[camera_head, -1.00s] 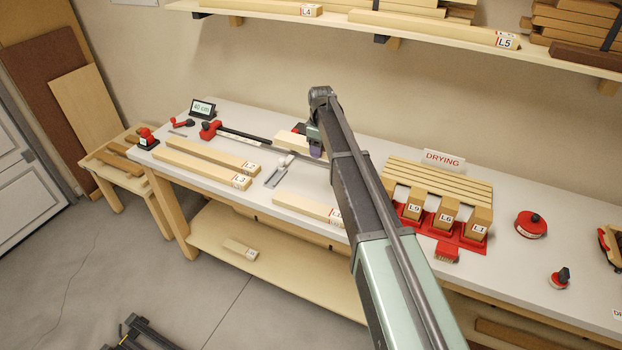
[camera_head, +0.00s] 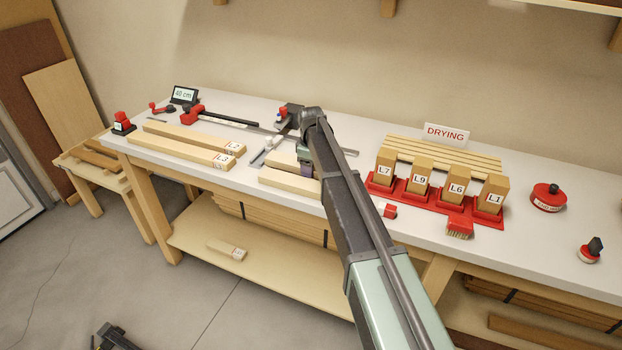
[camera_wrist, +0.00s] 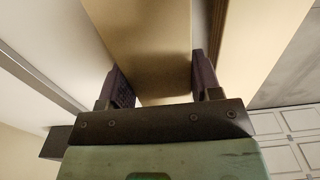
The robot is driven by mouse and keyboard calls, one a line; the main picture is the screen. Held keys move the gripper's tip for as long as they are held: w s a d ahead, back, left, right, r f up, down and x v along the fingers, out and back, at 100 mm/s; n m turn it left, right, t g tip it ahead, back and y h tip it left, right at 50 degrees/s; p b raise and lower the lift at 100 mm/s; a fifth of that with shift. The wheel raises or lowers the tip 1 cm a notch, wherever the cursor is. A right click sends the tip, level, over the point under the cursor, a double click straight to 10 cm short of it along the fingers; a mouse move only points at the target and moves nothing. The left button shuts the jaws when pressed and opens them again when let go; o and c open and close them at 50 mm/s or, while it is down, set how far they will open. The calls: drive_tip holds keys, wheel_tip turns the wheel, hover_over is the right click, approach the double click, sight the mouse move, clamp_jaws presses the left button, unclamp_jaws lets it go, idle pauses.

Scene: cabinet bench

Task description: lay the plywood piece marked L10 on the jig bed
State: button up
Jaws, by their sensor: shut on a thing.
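My gripper (camera_head: 306,168) is over the middle of the bench, its purple fingers pointing down. In the wrist view my gripper (camera_wrist: 160,88) is shut on a pale wooden board (camera_wrist: 145,45), one finger at each side. The held board (camera_head: 275,168) also shows in the head view, behind and beside another pale board (camera_head: 290,184). That second board (camera_wrist: 245,60) runs alongside on the right in the wrist view. No mark is visible on the held board, and my arm hides its right end. I cannot tell whether it touches the bench, nor which surface is the jig bed.
Boards L2 (camera_head: 205,139) and L3 (camera_head: 180,150) lie at left. A metal fitting (camera_head: 265,151) is left of the held board. A red rack (camera_head: 435,202) with upright blocks L7, L9, L6 and L1 stands right of my arm. A short labelled offcut (camera_head: 227,250) lies on the lower shelf.

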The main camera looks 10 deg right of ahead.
drive_tip(key=shift+f, duration=0.45)
drive_tip(key=shift+c, duration=0.6)
drive_tip(key=shift+f, duration=0.3)
drive_tip(key=o, duration=0.9)
drive_tip(key=shift+r, duration=0.1)
drive_tip(key=shift+o, duration=0.2)
wheel_tip(320, 180, up, 13)
drive_tip(key=p, duration=1.3)
drive_tip(key=s+m, duration=1.1)
drive_tip(key=s, duration=2.6)
drive_tip(key=shift+s+d+f+b, duration=0.3)
drive_tip(key=shift+d, duration=0.15)
drive_tip(key=shift+o, duration=0.2)
drive_tip(key=shift+w, duration=0.25)
